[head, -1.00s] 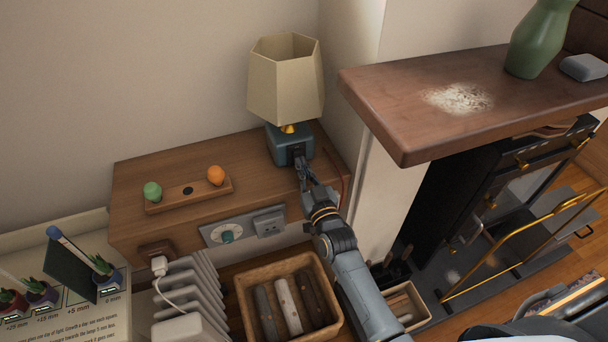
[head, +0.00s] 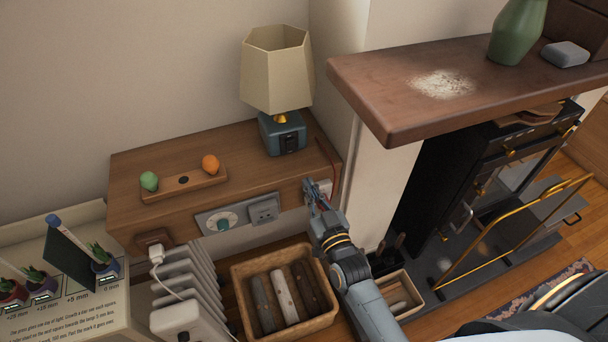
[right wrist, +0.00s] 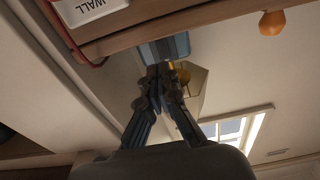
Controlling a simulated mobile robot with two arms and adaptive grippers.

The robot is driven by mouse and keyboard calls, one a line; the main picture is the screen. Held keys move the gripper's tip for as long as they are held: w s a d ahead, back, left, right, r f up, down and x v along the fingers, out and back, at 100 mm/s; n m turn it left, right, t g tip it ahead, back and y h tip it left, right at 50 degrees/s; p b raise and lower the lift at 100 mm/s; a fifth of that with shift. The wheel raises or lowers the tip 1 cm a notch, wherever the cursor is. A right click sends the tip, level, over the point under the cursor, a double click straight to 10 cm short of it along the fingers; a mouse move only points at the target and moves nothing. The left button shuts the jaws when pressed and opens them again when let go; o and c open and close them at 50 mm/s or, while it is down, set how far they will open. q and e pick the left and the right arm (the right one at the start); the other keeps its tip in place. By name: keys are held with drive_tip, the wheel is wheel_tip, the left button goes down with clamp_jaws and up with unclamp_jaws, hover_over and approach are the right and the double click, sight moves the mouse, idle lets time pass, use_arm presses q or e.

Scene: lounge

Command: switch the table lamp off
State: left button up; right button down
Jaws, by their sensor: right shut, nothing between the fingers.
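The table lamp (head: 276,75) stands upright on the wooden wall cabinet (head: 215,150). It has a beige six-sided shade and a blue-grey base (head: 283,133) with a dark switch (head: 288,140) on its front. I see no clear glow from the shade. My right gripper (head: 314,188) is shut and empty, below and in front of the base, by the cabinet's front face, apart from the switch. In the right wrist view the shut fingertips (right wrist: 160,72) overlap the lamp base (right wrist: 165,48) in the picture. My left gripper is not in view.
A tray (head: 185,185) with a green and an orange bulb-shaped thing sits left of the lamp. The mantel shelf (head: 400,100) juts out at right. A log basket (head: 285,290) stands below.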

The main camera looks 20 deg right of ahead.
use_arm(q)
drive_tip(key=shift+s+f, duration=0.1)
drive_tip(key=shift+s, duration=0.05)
use_arm(e)
drive_tip(key=s, duration=0.3)
drive_tip(key=shift+s, duration=0.25)
